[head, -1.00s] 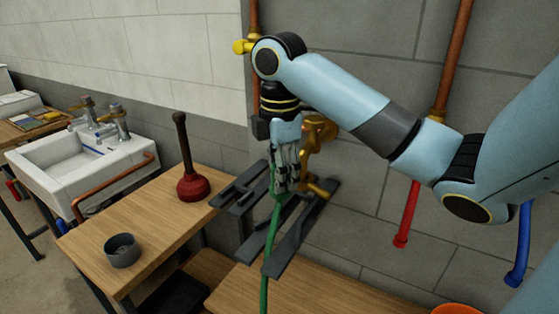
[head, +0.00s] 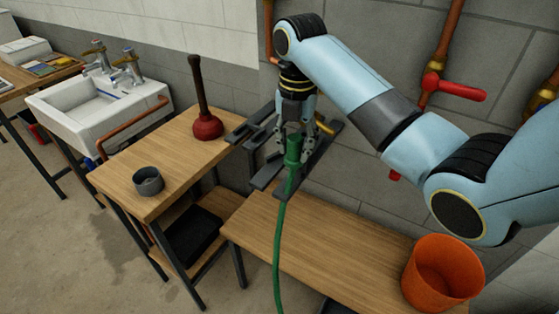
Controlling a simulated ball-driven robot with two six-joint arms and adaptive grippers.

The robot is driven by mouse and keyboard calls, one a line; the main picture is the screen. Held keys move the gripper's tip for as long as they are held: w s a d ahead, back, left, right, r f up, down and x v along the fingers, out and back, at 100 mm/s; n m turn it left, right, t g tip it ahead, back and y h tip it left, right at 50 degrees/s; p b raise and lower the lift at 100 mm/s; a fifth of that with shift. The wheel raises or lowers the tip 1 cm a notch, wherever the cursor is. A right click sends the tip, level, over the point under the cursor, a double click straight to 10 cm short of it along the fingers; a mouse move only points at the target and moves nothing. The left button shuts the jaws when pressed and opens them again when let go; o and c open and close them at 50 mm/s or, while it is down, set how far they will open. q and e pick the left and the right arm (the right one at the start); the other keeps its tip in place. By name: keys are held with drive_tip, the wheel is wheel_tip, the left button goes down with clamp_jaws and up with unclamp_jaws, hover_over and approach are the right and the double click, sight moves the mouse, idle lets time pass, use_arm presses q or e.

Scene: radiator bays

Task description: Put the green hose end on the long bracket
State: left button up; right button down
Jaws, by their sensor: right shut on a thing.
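My right gripper (head: 297,140) points down in front of the wall and is shut on the green hose end (head: 292,152). The green hose (head: 278,245) hangs from it past the front of the lower bench. Dark grey forked brackets stick out from the wall around the gripper. One bracket (head: 268,177) reaches forward just beside and under the hose end; another (head: 250,128) lies to the left. The gripper hides part of them. I cannot tell whether the hose end touches a bracket, or for sure which one is the long one. My left gripper is not in view.
A red plunger (head: 207,125) and a small grey cup (head: 148,181) stand on the left bench (head: 175,150). An orange bucket (head: 440,275) stands on the right of the lower bench (head: 330,250). A red-handled valve (head: 450,90) is on the wall pipe. A white sink (head: 95,105) is at the left.

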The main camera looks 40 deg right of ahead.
drive_tip(key=w+a+f, duration=0.2)
drive_tip(key=w+f, duration=0.1)
drive_tip(key=f, duration=0.3)
drive_tip(key=shift+f+p, duration=0.15)
drive_tip(key=shift+p, duration=0.2)
drive_tip(key=shift+w+f, duration=0.1)
drive_tip(key=c, duration=0.9)
unclamp_jaws()
drive_tip(key=shift+c, duration=0.2)
wheel_tip(320, 180, up, 12)
drive_tip(key=shift+b, duration=0.35)
